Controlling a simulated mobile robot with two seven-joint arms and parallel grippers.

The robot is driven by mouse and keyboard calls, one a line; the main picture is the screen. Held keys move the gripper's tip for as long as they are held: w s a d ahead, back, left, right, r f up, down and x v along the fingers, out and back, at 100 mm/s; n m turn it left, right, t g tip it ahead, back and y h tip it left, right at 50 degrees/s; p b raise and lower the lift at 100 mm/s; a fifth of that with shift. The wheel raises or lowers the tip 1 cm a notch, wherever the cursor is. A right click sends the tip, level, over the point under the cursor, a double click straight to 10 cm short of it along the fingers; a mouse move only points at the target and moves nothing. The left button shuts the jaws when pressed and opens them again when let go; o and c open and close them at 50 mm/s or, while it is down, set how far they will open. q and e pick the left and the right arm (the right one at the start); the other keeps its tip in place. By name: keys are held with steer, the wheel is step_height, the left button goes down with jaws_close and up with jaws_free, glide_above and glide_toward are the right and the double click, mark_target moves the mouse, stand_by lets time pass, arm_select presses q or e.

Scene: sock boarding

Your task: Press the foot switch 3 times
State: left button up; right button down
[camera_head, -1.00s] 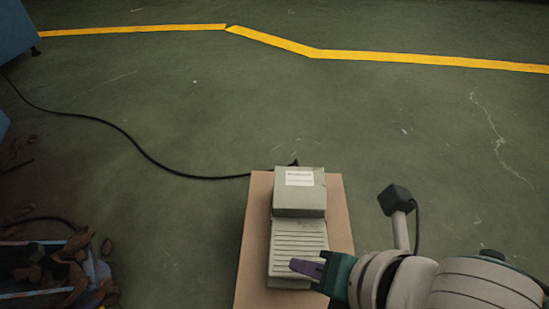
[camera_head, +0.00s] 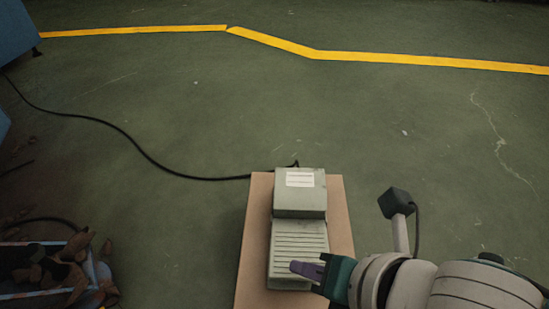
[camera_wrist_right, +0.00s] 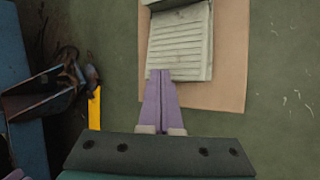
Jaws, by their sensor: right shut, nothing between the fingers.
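The foot switch is a grey-green box with a ribbed pedal (camera_head: 298,240) at its near end and a white label on its raised housing (camera_head: 300,195). It lies on a tan board (camera_head: 256,235) on the floor. My right gripper (camera_head: 293,266) is shut and empty, its purple fingertips over the near part of the pedal. In the right wrist view the shut fingers (camera_wrist_right: 160,75) reach the near edge of the ribbed pedal (camera_wrist_right: 180,42). Whether they touch it I cannot tell. My left gripper is not in view.
A black cable (camera_head: 135,143) runs from the switch across the green floor to the upper left. A crate (camera_head: 40,295) with brown scraps stands at the lower left. A yellow line (camera_head: 420,60) crosses the back. The floor right of the board is clear.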

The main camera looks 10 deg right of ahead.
steer(key=shift+f, duration=0.3)
